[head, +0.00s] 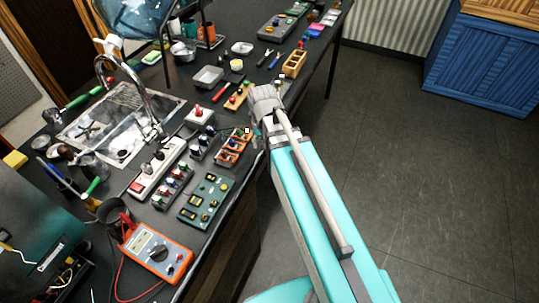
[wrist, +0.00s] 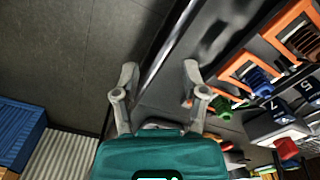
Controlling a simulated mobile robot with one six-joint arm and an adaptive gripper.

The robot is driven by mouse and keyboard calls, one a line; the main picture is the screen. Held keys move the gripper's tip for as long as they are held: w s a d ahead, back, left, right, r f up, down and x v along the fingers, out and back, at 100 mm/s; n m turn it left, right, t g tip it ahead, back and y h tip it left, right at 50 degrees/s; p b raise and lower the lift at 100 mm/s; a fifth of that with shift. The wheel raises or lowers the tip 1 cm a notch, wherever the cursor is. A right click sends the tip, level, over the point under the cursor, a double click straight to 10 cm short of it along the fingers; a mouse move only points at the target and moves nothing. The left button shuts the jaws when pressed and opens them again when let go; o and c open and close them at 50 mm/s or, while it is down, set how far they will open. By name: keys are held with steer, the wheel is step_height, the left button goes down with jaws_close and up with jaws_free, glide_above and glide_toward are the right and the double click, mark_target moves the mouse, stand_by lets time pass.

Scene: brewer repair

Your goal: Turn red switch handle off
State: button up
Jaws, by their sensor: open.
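A red switch handle (head: 198,111) stands up from a small white box (head: 199,117) on the dark bench, right of the sink. In the wrist view the red handle (wrist: 287,150) and its white box (wrist: 277,129) are at the lower right, right of my gripper. My gripper (wrist: 160,76) is open, with its two fingers spread and nothing between them. It is near the bench's front edge, apart from the handle. In the head view my arm reaches to the bench edge, and its fingers are hard to make out.
An orange-framed part (head: 233,147) and a green board (head: 206,200) lie near the front edge. A wooden board with a red knob (head: 238,97) is behind. Open floor is right.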

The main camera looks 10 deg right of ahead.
steer(key=s, duration=0.1)
steer(key=d+f+b, duration=0.1)
steer(key=s+f, duration=0.1)
steer(key=shift+s+d+n, duration=0.25)
steer(key=shift+s+n, duration=0.1)
steer(key=shift+n, duration=0.05)
steer(key=shift+s+d+n, duration=0.2)
steer(key=shift+s+d, duration=0.2)
steer(key=shift+s, duration=0.35)
steer(key=shift+s+d+n, duration=0.2)
steer(key=shift+s+d, duration=0.15)
steer(key=shift+s, duration=0.4)
steer(key=shift+s, duration=0.1)
